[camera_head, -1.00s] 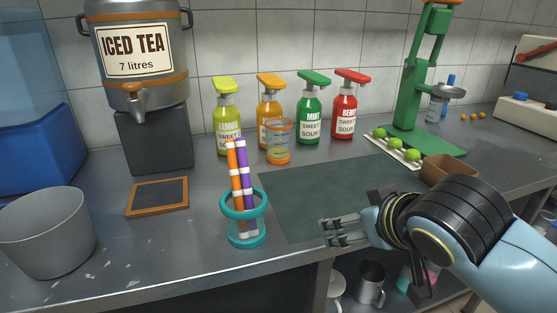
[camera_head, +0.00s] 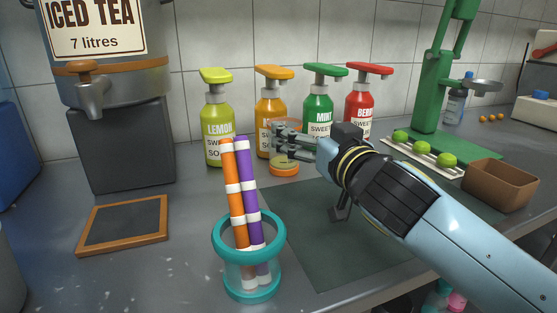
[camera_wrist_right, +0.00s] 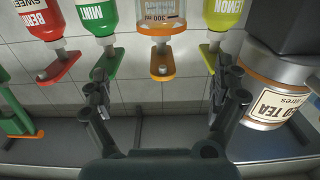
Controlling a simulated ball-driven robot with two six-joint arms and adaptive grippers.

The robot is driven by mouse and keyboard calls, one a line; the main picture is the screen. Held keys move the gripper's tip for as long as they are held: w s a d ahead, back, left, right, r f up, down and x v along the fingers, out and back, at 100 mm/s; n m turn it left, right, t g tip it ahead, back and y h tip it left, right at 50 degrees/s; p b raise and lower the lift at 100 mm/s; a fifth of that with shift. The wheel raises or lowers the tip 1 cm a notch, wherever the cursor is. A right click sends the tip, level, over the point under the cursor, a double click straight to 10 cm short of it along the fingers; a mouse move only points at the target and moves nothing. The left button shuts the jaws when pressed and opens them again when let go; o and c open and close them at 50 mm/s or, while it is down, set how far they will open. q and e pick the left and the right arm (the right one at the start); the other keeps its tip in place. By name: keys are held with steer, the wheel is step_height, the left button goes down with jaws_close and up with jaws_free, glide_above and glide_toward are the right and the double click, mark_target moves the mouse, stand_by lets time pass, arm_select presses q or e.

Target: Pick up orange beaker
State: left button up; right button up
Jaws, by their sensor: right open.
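The orange beaker (camera_head: 284,169) is a clear cup with orange bands, upright on the counter in front of the orange pump bottle. My right gripper (camera_head: 278,137) is open at the beaker, and its fingers hide part of the beaker's upper side in the head view. In the right wrist view, which is upside down, the beaker (camera_wrist_right: 162,15) shows its "300 ML" marking at the top edge. There the open fingers (camera_wrist_right: 160,88) stand wide apart to either side of its line, with nothing gripped. My left gripper is not in view.
Lemon (camera_head: 217,130), orange (camera_head: 270,105), mint (camera_head: 318,108) and red berry (camera_head: 360,110) pump bottles stand close behind. A teal holder (camera_head: 249,290) with orange and purple sticks stands in front. A green press (camera_head: 440,90) and brown box (camera_head: 499,184) are right.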

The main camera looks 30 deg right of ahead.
steer(key=w+f, duration=0.1)
steer(key=f, duration=0.1)
glide_toward(279, 118)
steer(key=w, duration=0.1)
steer(key=x, duration=0.5)
steer(key=shift+w+d+f, duration=0.15)
steer(key=shift+w, duration=0.15)
steer(key=c, duration=1.7)
steer(key=shift+s, duration=0.1)
